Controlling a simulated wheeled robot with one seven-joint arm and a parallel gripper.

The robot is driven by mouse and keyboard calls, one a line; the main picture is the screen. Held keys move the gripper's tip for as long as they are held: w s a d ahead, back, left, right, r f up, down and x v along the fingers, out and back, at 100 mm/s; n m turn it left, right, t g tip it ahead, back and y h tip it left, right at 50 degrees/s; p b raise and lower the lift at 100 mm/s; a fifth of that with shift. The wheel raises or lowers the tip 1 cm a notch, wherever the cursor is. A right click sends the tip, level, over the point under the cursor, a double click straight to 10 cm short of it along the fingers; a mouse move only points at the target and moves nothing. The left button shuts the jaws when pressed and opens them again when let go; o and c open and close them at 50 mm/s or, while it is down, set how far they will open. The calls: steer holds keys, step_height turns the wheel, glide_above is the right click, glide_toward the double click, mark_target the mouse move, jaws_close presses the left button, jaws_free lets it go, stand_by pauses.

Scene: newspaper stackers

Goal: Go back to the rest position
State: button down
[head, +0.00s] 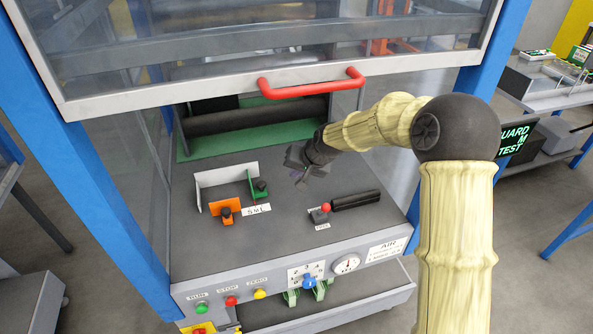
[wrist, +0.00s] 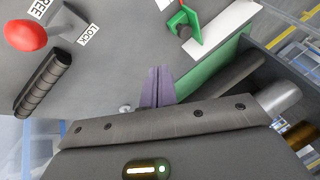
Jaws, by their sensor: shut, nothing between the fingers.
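My gripper (head: 298,178) hangs above the grey machine top (head: 285,232), below the raised clear guard. Its fingers also show in the wrist view (wrist: 157,84), purple-grey, pressed together with nothing between them. A small lever with a red ball knob (head: 325,207) stands to the right of and nearer than my gripper, with a black ribbed bar (head: 355,200) beside it. The lever's red knob (wrist: 25,36) and the words FREE and LOCK show in the wrist view. My gripper appears apart from all of these.
The guard's red handle (head: 311,83) is close above my gripper. An orange clamp (head: 226,210), a green clamp (head: 259,187) and a white angled fence (head: 218,184) stand left of it. A dark roller (head: 250,115) lies behind. Blue posts (head: 105,175) flank the opening.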

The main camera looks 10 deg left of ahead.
steer(key=s+d+r+h+p, duration=0.2)
steer(key=s+d+r+p, duration=0.2)
steer(key=s+d, duration=0.8)
steer(key=s+d+r+m+g+h+p, duration=0.1)
steer(key=s+d+r+h+p, duration=0.2)
steer(key=s+d, duration=1)
step_height(320, 180, up, 3)
steer(key=d+p, duration=0.1)
steer(key=d, duration=0.1)
steer(key=shift+s+d+g+p, duration=0.3)
steer(key=shift+d, duration=0.1)
steer(key=shift+f, duration=0.1)
steer(key=shift+w, duration=0.1)
stand_by(0.4)
